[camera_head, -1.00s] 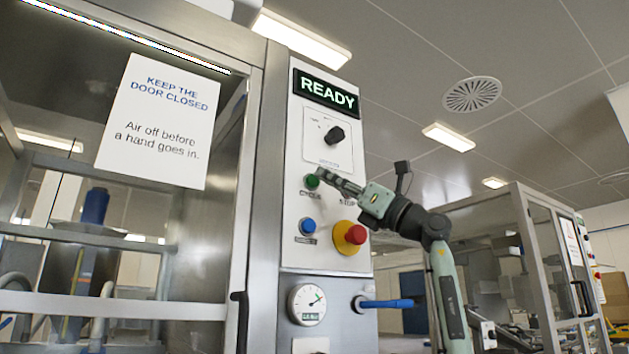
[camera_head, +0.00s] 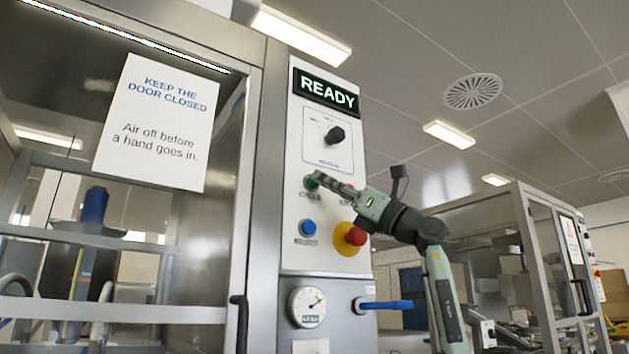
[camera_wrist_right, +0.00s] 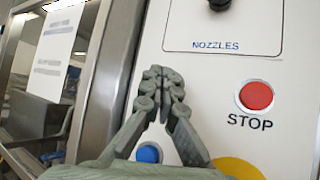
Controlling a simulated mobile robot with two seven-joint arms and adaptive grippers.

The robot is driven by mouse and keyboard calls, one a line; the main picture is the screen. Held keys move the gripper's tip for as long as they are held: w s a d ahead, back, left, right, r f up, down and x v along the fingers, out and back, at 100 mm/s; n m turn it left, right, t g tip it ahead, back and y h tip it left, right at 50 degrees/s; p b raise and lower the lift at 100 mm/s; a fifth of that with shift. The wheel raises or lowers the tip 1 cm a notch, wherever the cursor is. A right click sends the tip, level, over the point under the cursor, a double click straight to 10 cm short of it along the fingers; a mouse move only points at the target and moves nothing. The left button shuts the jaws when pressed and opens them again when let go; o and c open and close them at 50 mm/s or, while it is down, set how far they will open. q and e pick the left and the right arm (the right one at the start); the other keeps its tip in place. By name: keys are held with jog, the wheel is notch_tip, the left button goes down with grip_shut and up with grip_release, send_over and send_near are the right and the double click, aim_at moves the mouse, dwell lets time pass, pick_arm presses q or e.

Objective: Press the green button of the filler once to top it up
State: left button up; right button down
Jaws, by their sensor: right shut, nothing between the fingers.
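The filler's control panel (camera_head: 294,240) is white and upright, and its display (camera_head: 326,92) reads READY. The green button (camera_head: 309,184) sits above the CYCLE label, partly covered by my right gripper (camera_head: 317,177). That gripper is shut and empty, its fingertips at the button's face. I cannot tell whether they touch or press it. In the right wrist view my shut fingers (camera_wrist_right: 164,75) point at the panel and the green button is hidden behind them. My left gripper is not in view.
A red STOP button (camera_wrist_right: 256,95) is right of the fingers. A blue button (camera_head: 308,228) and a red emergency knob (camera_head: 355,236) on yellow are below. A black selector knob (camera_head: 334,135) is above. A blue-handled valve (camera_head: 386,305) juts out lower right. A glass-fronted cabinet adjoins left.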

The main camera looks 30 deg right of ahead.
jog(key=shift+w+p, duration=0.3)
jog(key=shift+w, duration=0.05)
jog(key=shift+s, duration=0.15)
dwell(0.5)
jog(key=shift+s+b, duration=0.3)
jog(key=shift+s, duration=0.45)
jog(key=shift+s, duration=0.1)
jog(key=s, duration=0.2)
jog(key=s+b, duration=0.1)
jog(key=s, duration=0.1)
jog(key=shift+s+d, duration=0.2)
jog(key=shift+s, duration=0.2)
dwell(0.5)
